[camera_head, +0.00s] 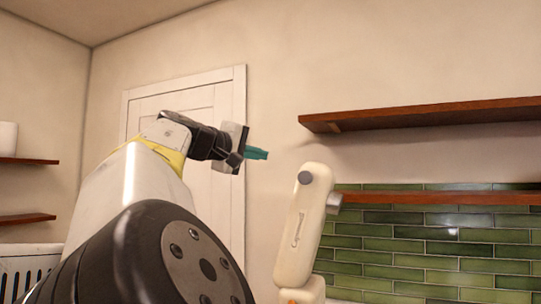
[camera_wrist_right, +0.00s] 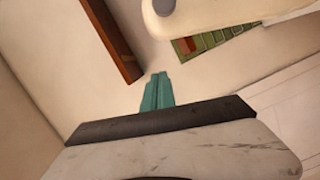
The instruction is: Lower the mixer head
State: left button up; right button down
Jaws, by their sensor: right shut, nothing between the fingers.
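The cream stand mixer has its head (camera_head: 303,230) tilted up, nearly upright, with a grey round cap near its top. Its lower part is cut off by the bottom edge of the head view. My right gripper (camera_head: 257,153) has teal fingers, shut and empty, above and to the left of the mixer head, apart from it in the picture. In the right wrist view, the shut fingers (camera_wrist_right: 158,88) point toward the wall, and part of the cream mixer head (camera_wrist_right: 205,18) shows at the top. My left gripper is not in view.
A wooden shelf (camera_head: 430,116) juts from the wall at the right, with a lower shelf (camera_head: 440,197) over green tiles (camera_head: 420,245). A white door (camera_head: 225,200) stands behind my right arm. Small shelves (camera_head: 25,219) are at the far left.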

jog(key=w+d+f, duration=0.1)
jog(key=w+d, duration=0.3)
jog(key=d, duration=0.3)
jog(key=shift+w+d+f, duration=0.15)
jog(key=shift+w+f, duration=0.05)
jog(key=shift+w, duration=0.05)
